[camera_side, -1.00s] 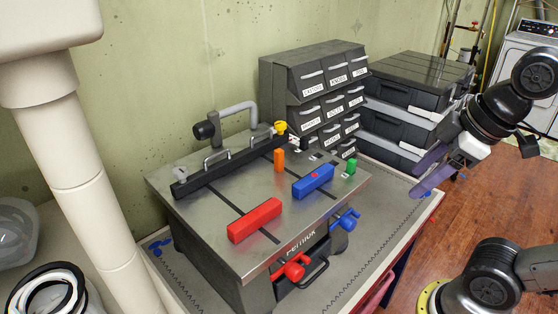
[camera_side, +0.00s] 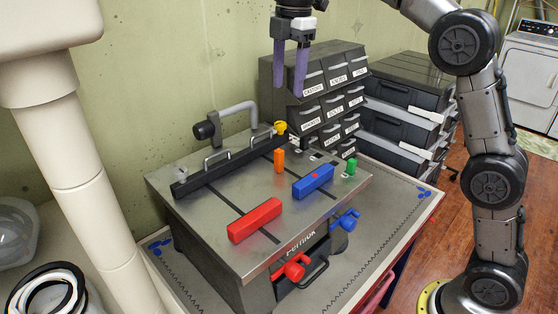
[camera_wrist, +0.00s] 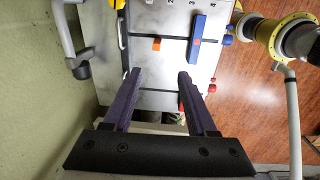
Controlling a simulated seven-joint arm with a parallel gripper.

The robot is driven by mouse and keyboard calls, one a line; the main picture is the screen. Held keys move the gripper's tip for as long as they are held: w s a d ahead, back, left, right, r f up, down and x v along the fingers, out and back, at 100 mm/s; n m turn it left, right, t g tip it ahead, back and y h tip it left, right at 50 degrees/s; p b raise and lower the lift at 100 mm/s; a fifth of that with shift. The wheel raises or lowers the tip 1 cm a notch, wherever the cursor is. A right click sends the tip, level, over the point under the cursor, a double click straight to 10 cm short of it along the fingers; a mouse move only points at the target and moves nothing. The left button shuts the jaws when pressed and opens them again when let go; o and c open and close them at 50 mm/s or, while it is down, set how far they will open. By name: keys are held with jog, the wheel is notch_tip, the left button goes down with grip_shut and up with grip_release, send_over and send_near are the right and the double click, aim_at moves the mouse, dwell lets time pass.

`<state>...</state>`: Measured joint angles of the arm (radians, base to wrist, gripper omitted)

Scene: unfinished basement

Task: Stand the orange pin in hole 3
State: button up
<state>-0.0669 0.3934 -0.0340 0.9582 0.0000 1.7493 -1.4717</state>
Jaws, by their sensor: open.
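The orange pin (camera_side: 279,160) stands upright on the grey metal bench top (camera_side: 212,202), just in front of the black rail. It also shows from above in the wrist view (camera_wrist: 156,44). My gripper (camera_side: 290,87) is open and empty, high above the bench top and well above the pin. In the wrist view its two purple fingers (camera_wrist: 159,74) are spread wide, with the pin beyond their tips. A row of small number marks shows at the top edge of the wrist view; which opening is hole 3 I cannot tell.
A red block (camera_side: 255,220), a blue block (camera_side: 313,181) and a green pin (camera_side: 351,166) stand on the bench top. The black rail (camera_side: 225,163) with handles runs along the back, a yellow knob (camera_side: 281,127) at its end. Drawer cabinets (camera_side: 312,70) rise behind.

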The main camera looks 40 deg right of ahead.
send_over(279, 150)
notch_tip(279, 150, down, 4)
jog(key=f, duration=0.1)
jog(key=shift+g, duration=0.4)
notch_tip(279, 150, down, 7)
jog(key=shift+w+a, duration=0.1)
jog(key=shift+a, duration=0.05)
jog(key=shift+f, duration=3)
grip_shut()
